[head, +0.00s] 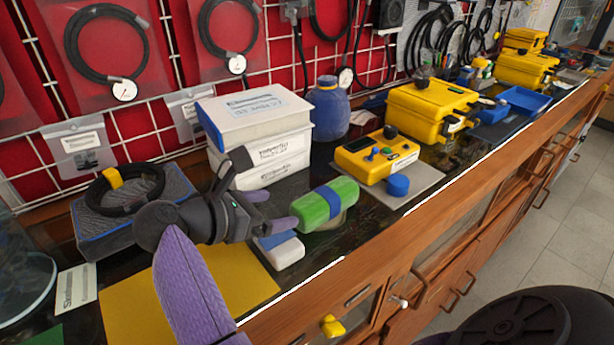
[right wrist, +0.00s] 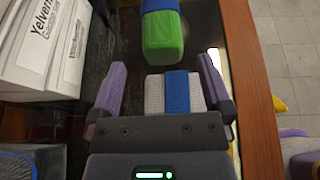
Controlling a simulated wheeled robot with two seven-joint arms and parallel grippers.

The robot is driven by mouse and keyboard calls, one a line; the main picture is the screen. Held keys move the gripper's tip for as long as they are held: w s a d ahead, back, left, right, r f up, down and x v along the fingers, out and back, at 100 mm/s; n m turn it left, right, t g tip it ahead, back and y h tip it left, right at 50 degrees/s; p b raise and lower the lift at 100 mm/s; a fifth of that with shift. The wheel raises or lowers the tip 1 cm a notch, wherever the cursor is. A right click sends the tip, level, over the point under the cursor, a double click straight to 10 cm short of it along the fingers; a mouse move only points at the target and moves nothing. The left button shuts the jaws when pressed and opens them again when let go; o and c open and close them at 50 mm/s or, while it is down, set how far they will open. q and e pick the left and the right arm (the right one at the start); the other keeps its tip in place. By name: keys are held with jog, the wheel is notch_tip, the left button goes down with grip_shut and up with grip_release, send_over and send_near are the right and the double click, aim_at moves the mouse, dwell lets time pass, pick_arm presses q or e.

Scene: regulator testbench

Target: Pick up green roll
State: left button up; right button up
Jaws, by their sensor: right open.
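The green roll (head: 315,210), with a blue band around its middle, lies on the dark bench top near the front edge. In the right wrist view the green roll (right wrist: 163,38) is ahead of the fingers at the top, partly cut off by the frame. My right gripper (head: 271,211) is open, its purple fingers pointing at the roll with a gap before it. In the right wrist view the gripper (right wrist: 162,82) has nothing clamped; a white block with a blue band (right wrist: 176,92) shows between and beyond its fingers. My left gripper is not in view.
White labelled boxes (head: 262,112) and a blue jar (head: 329,108) stand behind the roll. A yellow device (head: 374,157) on a grey plate lies to its right. The white and blue block (head: 283,252) lies close to the gripper. The wooden bench edge is in front.

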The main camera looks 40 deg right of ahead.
aim_at(303, 205)
jog(key=x, duration=0.7)
jog(key=shift+d+f+b, duration=0.1)
jog(key=shift+f+b, duration=0.05)
jog(key=shift+b, duration=0.25)
jog(key=c, duration=1.2)
